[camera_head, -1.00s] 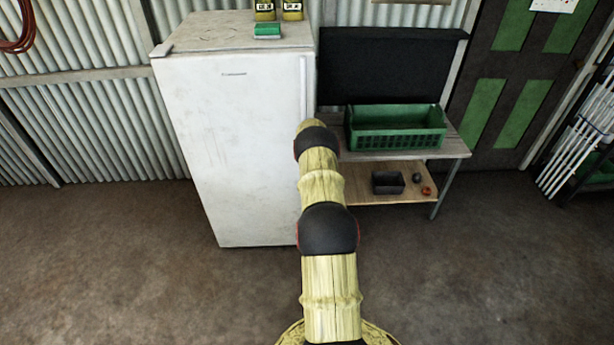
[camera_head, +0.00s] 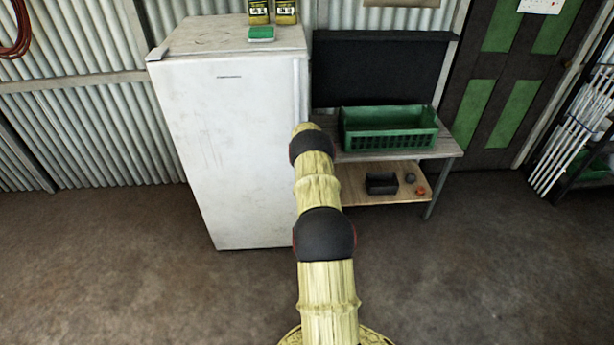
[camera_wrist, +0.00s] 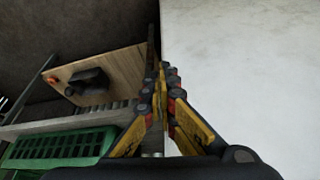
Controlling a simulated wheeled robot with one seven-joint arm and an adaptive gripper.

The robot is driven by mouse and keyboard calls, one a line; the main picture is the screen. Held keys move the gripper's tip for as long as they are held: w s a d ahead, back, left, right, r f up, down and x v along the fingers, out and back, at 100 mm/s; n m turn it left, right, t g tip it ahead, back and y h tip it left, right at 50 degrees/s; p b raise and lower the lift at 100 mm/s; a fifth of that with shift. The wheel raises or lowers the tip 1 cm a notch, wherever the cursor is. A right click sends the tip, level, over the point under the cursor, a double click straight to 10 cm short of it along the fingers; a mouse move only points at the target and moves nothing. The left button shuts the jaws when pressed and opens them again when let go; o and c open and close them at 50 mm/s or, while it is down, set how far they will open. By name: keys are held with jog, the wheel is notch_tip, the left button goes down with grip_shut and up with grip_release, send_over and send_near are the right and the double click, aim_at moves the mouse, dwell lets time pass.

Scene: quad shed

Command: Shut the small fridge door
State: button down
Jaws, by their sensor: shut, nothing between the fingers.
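The small fridge (camera_head: 225,150) is white and upright against the corrugated wall. Its door (camera_head: 230,120) faces me and looks flush or nearly flush with the body; I cannot tell whether a narrow gap is left on its right edge. My arm reaches toward that right edge, and hides my gripper in the head view. In the wrist view my gripper (camera_wrist: 163,72) is shut and empty, with its fingertips beside the edge of the white fridge surface (camera_wrist: 245,70). I cannot tell whether they touch it.
Right of the fridge stands a bench (camera_head: 445,147) with a green crate (camera_head: 390,140); its lower shelf holds a dark tray (camera_head: 381,184) and small items. Cans (camera_head: 259,12) and a green sponge-like block (camera_head: 262,33) sit on the fridge. The floor in front is clear.

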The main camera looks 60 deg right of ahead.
jog(key=s+a+p+v, duration=0.1)
jog(key=p+v, duration=0.1)
jog(key=v, duration=0.7)
jog(key=shift+s, duration=0.25)
jog(key=shift+a, duration=0.1)
